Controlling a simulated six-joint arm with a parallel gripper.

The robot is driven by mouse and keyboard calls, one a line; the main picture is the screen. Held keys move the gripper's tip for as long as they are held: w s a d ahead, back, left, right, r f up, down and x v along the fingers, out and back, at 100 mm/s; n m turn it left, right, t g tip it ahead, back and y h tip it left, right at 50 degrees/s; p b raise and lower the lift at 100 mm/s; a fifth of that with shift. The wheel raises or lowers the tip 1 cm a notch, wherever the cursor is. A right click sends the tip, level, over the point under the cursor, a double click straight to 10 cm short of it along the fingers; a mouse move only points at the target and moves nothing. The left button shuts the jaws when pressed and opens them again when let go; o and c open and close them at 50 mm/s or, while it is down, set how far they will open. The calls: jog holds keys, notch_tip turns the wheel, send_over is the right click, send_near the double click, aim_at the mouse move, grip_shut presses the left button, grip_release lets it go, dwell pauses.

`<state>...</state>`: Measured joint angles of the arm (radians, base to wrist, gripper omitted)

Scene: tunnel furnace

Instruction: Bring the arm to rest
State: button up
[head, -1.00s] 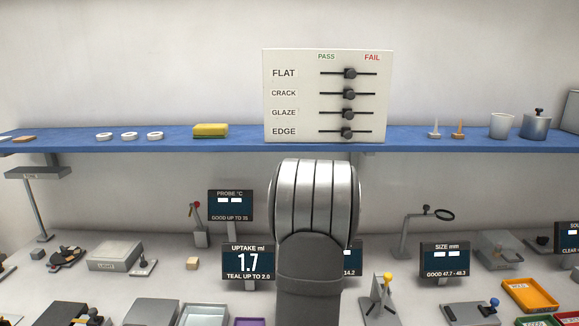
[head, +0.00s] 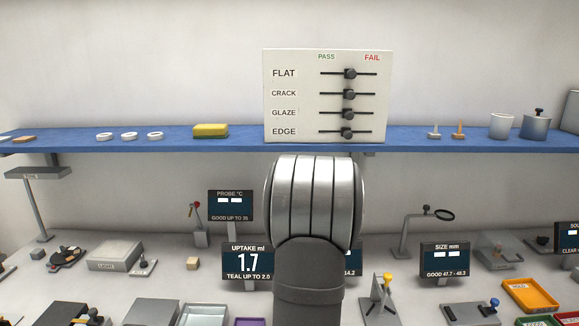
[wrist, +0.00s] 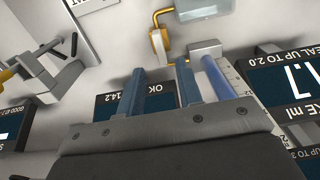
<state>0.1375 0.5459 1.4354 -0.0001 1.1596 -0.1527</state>
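My arm stands upright in the middle of the head view, and its rounded link hides my gripper there. In the wrist view, my gripper (wrist: 159,90) shows two blue-grey fingers that stand apart. I see nothing held between them. A blue graduated tube (wrist: 218,76) stands just beside the right finger; I cannot tell whether they touch.
The uptake display (head: 247,261) reads 1.7, and a display beside it is partly behind my arm. The pass/fail board (head: 310,97) stands on the blue shelf (head: 225,145). A yellow-knobbed device (head: 380,300) and the size display (head: 445,260) stand to the right.

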notch_tip(320, 180, up, 11)
notch_tip(320, 180, down, 18)
jog(key=shift+r, duration=0.2)
jog(key=shift+r+m, duration=0.2)
jog(key=shift+m, duration=0.6)
jog(key=m, duration=0.3)
jog(key=shift+m, duration=2.7)
